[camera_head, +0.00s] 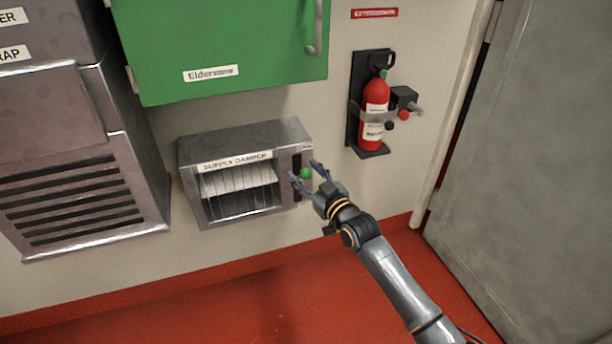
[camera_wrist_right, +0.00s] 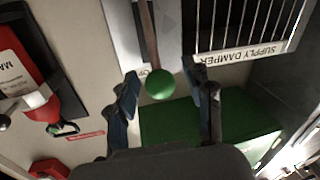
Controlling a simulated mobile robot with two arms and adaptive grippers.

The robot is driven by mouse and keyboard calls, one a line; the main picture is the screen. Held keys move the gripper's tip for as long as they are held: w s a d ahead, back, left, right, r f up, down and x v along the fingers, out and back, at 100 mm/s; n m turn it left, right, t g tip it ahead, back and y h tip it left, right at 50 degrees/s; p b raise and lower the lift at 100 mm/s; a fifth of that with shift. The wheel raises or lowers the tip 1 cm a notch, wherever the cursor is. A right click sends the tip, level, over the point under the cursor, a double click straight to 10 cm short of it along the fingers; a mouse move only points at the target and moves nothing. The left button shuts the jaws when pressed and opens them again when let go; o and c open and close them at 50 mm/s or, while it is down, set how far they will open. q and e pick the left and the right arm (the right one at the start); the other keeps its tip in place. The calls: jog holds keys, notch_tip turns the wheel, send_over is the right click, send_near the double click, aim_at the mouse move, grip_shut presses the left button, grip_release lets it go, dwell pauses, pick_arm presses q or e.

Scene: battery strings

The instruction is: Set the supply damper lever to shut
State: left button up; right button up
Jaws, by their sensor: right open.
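The supply damper (camera_head: 240,180) is a grey metal box with a louvred opening, low on the wall, and its label also shows upside down in the right wrist view (camera_wrist_right: 240,57). Its lever has a green ball knob (camera_head: 306,173) on the right side panel. In the right wrist view the green knob (camera_wrist_right: 160,84) sits between my two fingers, on a brown shaft or slot, with no clear contact. My right gripper (camera_head: 306,178) is open around the knob; its fingers also show in the wrist view (camera_wrist_right: 168,92). My left gripper is in neither view.
A green cabinet (camera_head: 225,45) hangs above the damper. A red fire extinguisher (camera_head: 374,112) on a black bracket is to the right. A grey vented unit (camera_head: 80,170) stands left and a grey door (camera_head: 535,150) far right. Red floor lies below.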

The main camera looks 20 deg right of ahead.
grip_shut()
jog(key=shift+f, duration=0.1)
dwell(0.4)
